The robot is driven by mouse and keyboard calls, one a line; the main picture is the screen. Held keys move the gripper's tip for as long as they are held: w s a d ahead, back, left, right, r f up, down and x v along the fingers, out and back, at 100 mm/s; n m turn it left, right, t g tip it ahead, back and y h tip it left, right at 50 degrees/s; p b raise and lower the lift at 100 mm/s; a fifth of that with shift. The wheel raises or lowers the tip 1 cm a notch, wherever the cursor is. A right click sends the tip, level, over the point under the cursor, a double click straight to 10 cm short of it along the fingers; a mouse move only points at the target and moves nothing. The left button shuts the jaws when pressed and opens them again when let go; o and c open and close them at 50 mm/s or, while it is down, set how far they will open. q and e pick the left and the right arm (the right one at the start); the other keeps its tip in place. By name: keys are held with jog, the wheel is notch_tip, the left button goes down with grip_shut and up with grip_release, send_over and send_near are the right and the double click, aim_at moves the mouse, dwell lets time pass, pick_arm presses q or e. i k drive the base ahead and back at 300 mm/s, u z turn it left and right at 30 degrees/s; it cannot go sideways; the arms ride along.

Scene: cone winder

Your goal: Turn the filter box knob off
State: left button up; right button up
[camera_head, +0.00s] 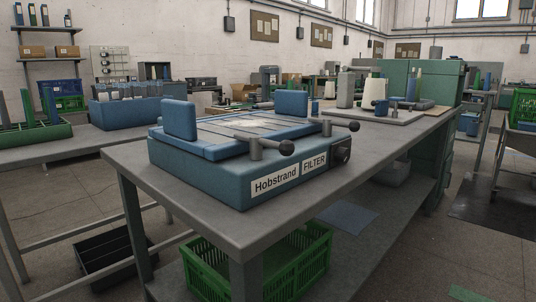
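The blue filter box (215,178) stands on the grey workbench, with white labels reading "Hobstrand" and "FILTER" on its front side. A dark round knob (343,151) sits at the right end of that side, just right of the FILTER label. Its pointer position is too small to tell. Two clamp levers with black ball ends, a near lever (270,146) and a far lever (338,124), stand on the box's near edge. Neither of my grippers is in the head view, and nothing touches the box or knob.
The grey workbench (130,157) has bare top along its front and right. A white cone (374,92) and small fixtures stand farther back on it. A green crate (200,272) is below. Floor to the right is partly clear, with a cart (508,157) at the edge.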

aim_at(342, 154)
jog(key=u, duration=1.65)
jog(key=k, duration=0.95)
jog(key=z, duration=0.95)
jog(key=i, duration=1)
jog(key=u, duration=0.05)
